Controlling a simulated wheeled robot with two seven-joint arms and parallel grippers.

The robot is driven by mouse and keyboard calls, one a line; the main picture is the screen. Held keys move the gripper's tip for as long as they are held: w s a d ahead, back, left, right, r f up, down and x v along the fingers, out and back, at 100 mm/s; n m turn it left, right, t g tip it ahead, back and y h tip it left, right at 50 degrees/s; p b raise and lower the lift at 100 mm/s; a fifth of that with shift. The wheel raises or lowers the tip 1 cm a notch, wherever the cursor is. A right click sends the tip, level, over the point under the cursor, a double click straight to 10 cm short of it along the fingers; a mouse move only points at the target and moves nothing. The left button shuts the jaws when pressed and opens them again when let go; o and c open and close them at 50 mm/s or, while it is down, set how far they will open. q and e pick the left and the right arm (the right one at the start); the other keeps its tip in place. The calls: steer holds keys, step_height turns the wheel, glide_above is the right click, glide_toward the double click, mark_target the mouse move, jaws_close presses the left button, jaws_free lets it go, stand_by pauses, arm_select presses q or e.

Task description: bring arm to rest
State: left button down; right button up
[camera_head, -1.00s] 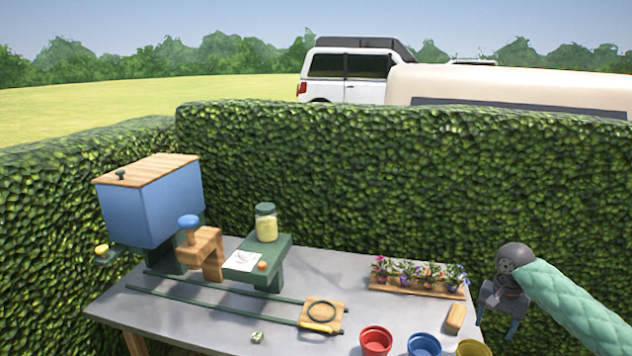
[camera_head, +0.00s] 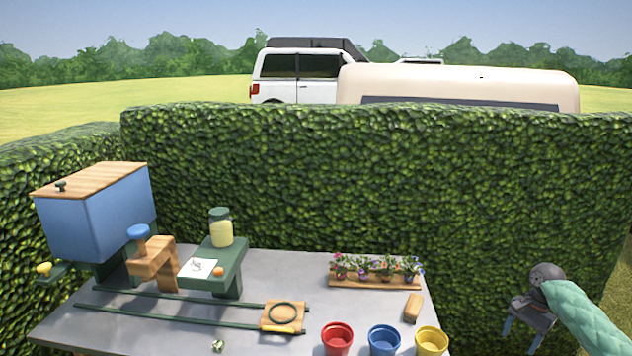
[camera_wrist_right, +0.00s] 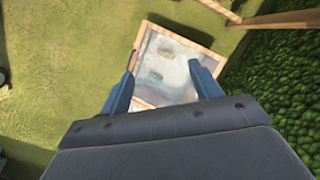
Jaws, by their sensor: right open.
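My right gripper (camera_head: 521,336) hangs in the air to the right of the grey table, fingers pointing down, with the green-sleeved arm coming in from the lower right. Its two blue fingers are apart and hold nothing. In the right wrist view the open fingers (camera_wrist_right: 163,72) frame a wood-edged tray or panel (camera_wrist_right: 170,50) on the ground below, with blurred greyish contents. My left gripper and arm are not in view.
The grey table (camera_head: 290,264) carries a blue bin (camera_head: 100,215), a jar (camera_head: 221,228), a flower tray (camera_head: 375,283), a wooden block (camera_head: 412,308), and red (camera_head: 337,338), blue (camera_head: 384,340) and yellow (camera_head: 431,340) pots. A hedge (camera_head: 330,180) stands behind.

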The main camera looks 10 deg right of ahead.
steer(key=w+d+r+n+t+h, duration=0.45)
steer(key=d+n+h, duration=0.2)
steer(key=d, duration=0.25)
steer(key=w+d+r+n+t+h, duration=0.35)
steer(key=w+d+n+h, duration=0.2)
steer(key=d+n, duration=0.3)
steer(key=s+a+f+g+y, duration=0.1)
steer(key=s+a+f+y, duration=0.1)
steer(key=s+a+f, duration=0.7)
steer(key=s+a+f+n+g+y, duration=0.1)
steer(key=s+a+f+y, duration=0.1)
steer(key=a+f, duration=1.15)
steer(key=s+a+f+g+y, duration=0.1)
steer(key=s+a+f, duration=0.65)
steer(key=f, duration=0.65)
steer(key=s+a+f+g+y, duration=0.1)
steer(key=s+a+f, duration=0.3)
steer(key=s+a, duration=0.5)
steer(key=s+a+f+g+y, duration=0.1)
steer(key=s+a+f, duration=0.3)
steer(key=s+a, duration=0.5)
steer(key=s+a+f+y, duration=0.3)
steer(key=s+a, duration=0.6)
steer(key=a, duration=1.1)
steer(key=shift+f+m+g+y, duration=0.3)
steer(key=shift+f+g, duration=0.1)
steer(key=shift+f, duration=0.35)
